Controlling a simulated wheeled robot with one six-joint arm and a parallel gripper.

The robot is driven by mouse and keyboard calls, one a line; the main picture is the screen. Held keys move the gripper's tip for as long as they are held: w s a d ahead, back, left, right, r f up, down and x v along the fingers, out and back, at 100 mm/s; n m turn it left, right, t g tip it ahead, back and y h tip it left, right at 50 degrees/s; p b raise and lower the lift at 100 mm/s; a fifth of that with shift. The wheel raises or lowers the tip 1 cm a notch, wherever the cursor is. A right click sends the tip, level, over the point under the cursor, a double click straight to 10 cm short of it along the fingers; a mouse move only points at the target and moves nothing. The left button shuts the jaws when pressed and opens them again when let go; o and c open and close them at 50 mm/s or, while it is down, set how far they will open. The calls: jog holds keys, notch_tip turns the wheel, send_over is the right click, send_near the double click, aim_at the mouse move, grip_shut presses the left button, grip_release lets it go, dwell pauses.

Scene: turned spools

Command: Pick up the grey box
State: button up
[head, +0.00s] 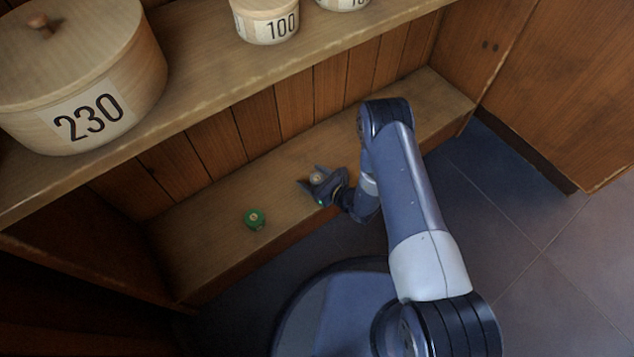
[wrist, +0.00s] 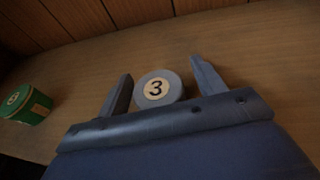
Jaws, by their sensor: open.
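The grey box (wrist: 176,80) is a small round box with a pale disc marked 3 on its lid. It stands on the lower shelf, and in the head view its pale lid (head: 317,178) shows between my fingers. My gripper (head: 309,177) is open, low over the shelf. In the wrist view my gripper's fingers (wrist: 160,75) stand on either side of the grey box, with a small gap to each. The lower part of the box is hidden behind my gripper's body.
A green round box (head: 255,218) stands on the lower shelf (head: 205,225) to the left; it also shows in the wrist view (wrist: 26,104). The upper shelf (head: 205,65) holds large wooden boxes marked 230 (head: 85,85) and 100 (head: 266,20). A plank wall (head: 255,122) closes the back.

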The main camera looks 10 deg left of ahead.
jog(key=c, duration=1.1)
